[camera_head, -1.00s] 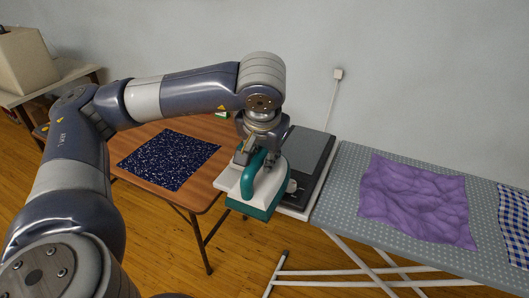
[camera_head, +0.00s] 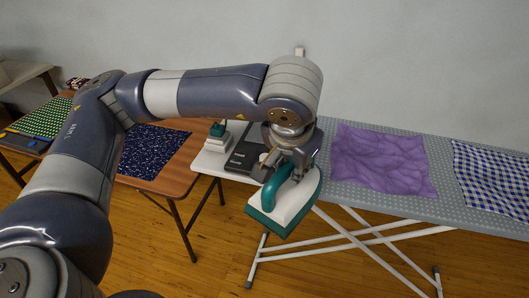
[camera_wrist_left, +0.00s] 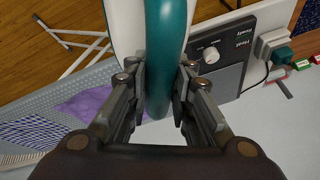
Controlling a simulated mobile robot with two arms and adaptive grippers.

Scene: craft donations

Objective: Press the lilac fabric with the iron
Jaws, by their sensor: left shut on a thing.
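The lilac fabric (camera_head: 380,160) lies crumpled on the left part of the grey dotted ironing board (camera_head: 442,178). A corner of it shows in the left wrist view (camera_wrist_left: 85,103). The teal and white iron (camera_head: 296,197) is held up in front of the board's left end, apart from the fabric. My left gripper (camera_head: 284,166) is shut on the iron's teal handle, which stands between both fingers in the left wrist view (camera_wrist_left: 159,85). The iron's underside is hidden. My right gripper is not in view.
A dark heat station with a dial (camera_head: 245,155) stands just left of the board. A blue-and-white checked cloth (camera_head: 492,178) lies right of the lilac fabric. A wooden table (camera_head: 182,178) at left bears a speckled navy cloth (camera_head: 152,150).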

